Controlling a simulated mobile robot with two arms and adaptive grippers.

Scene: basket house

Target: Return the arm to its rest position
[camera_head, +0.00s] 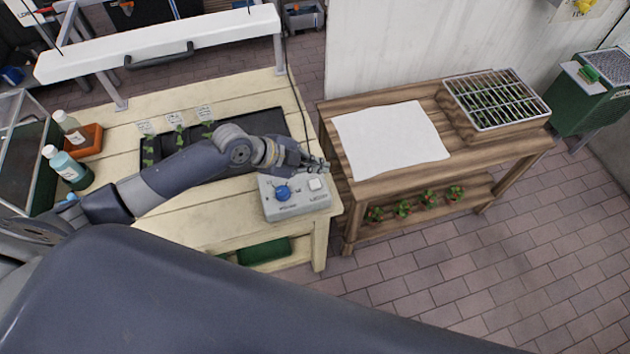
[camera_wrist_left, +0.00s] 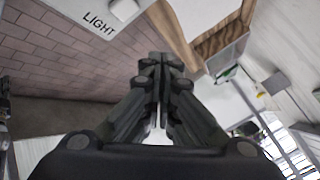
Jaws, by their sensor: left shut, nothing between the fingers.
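My left arm reaches in from the left over the pale wooden table (camera_head: 215,222). My left gripper (camera_head: 322,165) is shut and empty, at the table's right edge, just above the grey control box (camera_head: 298,204). The box has a blue knob (camera_head: 283,193) and a white button (camera_head: 315,184). In the left wrist view the shut fingers (camera_wrist_left: 160,65) point away from the camera, and the box's corner with the word LIGHT (camera_wrist_left: 97,22) shows at the top left. My right gripper is not in view.
A black tray (camera_head: 262,125) with seedlings lies under my arm. Bottles (camera_head: 66,168) stand at the left. A brown wooden table (camera_head: 362,188) with a white sheet (camera_head: 390,138) and a gridded seedling tray (camera_head: 497,99) stands at the right. A white bar (camera_head: 160,43) spans the back.

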